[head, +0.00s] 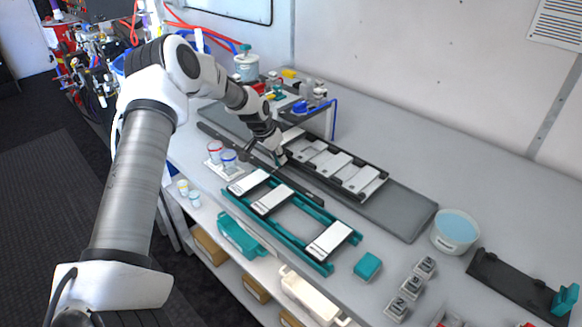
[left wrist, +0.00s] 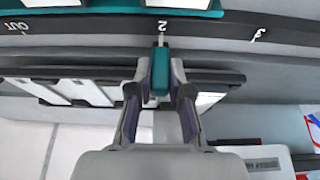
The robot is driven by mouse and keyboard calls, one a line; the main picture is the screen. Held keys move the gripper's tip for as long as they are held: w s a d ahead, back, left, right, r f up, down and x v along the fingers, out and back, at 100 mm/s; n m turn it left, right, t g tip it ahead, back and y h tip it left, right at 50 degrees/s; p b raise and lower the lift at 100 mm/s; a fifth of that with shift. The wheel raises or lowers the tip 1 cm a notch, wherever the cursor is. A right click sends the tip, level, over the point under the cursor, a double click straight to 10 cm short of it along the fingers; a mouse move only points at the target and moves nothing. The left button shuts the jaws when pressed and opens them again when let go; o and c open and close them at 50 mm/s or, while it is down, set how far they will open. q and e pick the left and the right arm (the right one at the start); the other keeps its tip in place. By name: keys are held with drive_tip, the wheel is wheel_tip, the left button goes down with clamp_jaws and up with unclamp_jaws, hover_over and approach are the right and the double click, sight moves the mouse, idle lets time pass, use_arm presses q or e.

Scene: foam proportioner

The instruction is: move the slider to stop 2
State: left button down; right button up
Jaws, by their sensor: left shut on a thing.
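The slider's teal knob (left wrist: 160,68) sits between the fingertips of my left gripper (left wrist: 160,85), which is shut on it. A thin pale pointer (left wrist: 162,40) stands out from the knob toward the dark rail (left wrist: 100,36). The rail carries white marks, which appear upside down in the left wrist view. In the head view my left gripper (head: 279,157) is at the long dark rail (head: 303,190) and largely hides the knob. My right gripper is not in view.
A teal frame with white plates (head: 290,243) lies in front of the rail. A dark rack with several pale plates (head: 345,165) is behind it. Two small jars (head: 228,160) stand left of the frame. A tub (head: 455,231) and labelled blocks (head: 411,287) are at right.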

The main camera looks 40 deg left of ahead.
use_arm(q)
drive_tip(key=c, duration=1.2)
unclamp_jaws()
drive_tip(key=shift+o, duration=0.6)
drive_tip(key=shift+w+f, duration=0.2)
drive_tip(key=shift+w, duration=0.1)
drive_tip(key=v, duration=1.2)
drive_tip(key=shift+w, duration=0.1)
